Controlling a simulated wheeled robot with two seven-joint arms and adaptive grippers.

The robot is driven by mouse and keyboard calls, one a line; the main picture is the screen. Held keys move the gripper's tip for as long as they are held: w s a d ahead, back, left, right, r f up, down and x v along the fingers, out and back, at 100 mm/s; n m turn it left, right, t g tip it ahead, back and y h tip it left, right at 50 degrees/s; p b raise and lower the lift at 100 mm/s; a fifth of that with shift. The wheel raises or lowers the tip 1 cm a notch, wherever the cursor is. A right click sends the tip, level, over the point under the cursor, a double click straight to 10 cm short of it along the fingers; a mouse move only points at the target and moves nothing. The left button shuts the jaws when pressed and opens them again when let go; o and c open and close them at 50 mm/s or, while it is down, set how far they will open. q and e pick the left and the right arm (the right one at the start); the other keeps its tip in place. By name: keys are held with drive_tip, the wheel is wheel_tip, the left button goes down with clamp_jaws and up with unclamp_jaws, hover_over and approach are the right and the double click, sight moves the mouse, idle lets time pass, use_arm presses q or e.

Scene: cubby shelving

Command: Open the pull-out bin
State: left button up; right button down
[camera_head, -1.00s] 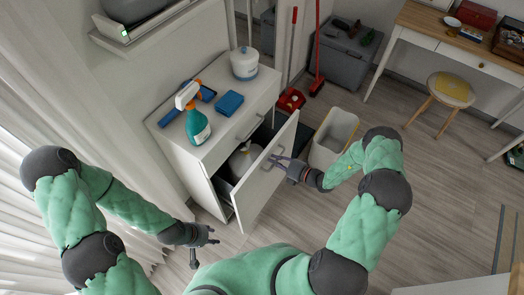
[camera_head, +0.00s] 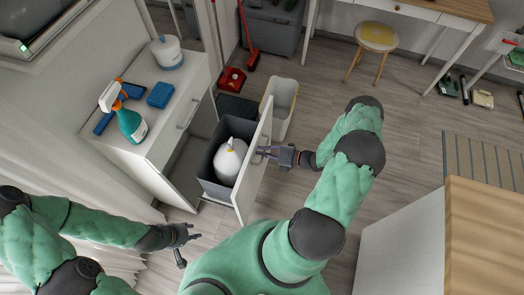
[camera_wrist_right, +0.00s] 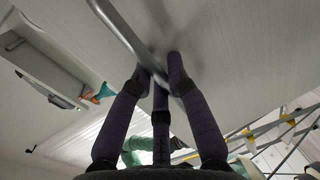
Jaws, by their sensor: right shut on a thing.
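The pull-out bin stands drawn out from the white cabinet, with its white front panel (camera_head: 252,170) held away from the cabinet body. My right gripper (camera_head: 262,154) is at the panel's outer face, shut on the bar handle (camera_wrist_right: 125,38). The right wrist view shows its fingers (camera_wrist_right: 160,80) at the metal bar, in front of the white panel. My left gripper (camera_head: 190,247) hangs open and empty in front of the cabinet.
On the cabinet top (camera_head: 172,92) are a spray bottle (camera_head: 131,124), a blue sponge (camera_head: 160,95) and a white canister (camera_head: 166,52). A pale waste bin (camera_head: 280,105) stands just beyond the panel. A wood-topped unit (camera_head: 490,235) is at right. Floor between is clear.

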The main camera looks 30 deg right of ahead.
idle(0.3)
drive_tip(key=c, duration=1.2)
unclamp_jaws()
drive_tip(key=shift+d, duration=0.1)
drive_tip(key=v, duration=1.2)
drive_tip(key=shift+f, duration=0.15)
